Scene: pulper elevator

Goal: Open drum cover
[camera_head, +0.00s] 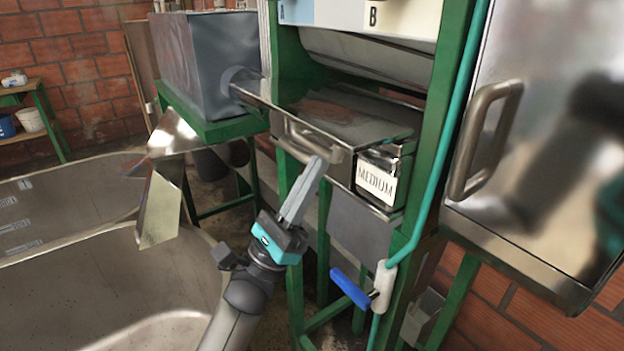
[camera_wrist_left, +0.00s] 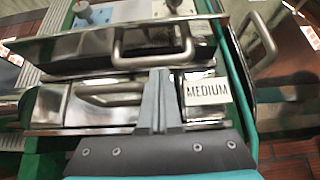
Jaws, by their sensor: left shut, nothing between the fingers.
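A shiny metal panel (camera_head: 345,115) lies below the curved metal drum part (camera_head: 365,60) inside the green frame. A bar handle (camera_head: 312,140) runs along its front edge. The wrist view shows an upper handle (camera_wrist_left: 152,58) on a shiny panel and a lower handle (camera_wrist_left: 105,87); I cannot tell which part is the drum cover. My left gripper (camera_head: 318,162) is shut and empty. Its fingers point up and look close to the handle in the head view; contact is not clear. In the left wrist view the fingertips (camera_wrist_left: 158,76) lie below the upper handle. My right gripper is not in view.
A box marked MEDIUM (camera_head: 378,178) sits right of the handle. A teal pipe and blue valve lever (camera_head: 350,289) stand on the right, beside a large metal door with a handle (camera_head: 483,140). A metal basin (camera_head: 110,290) fills the lower left.

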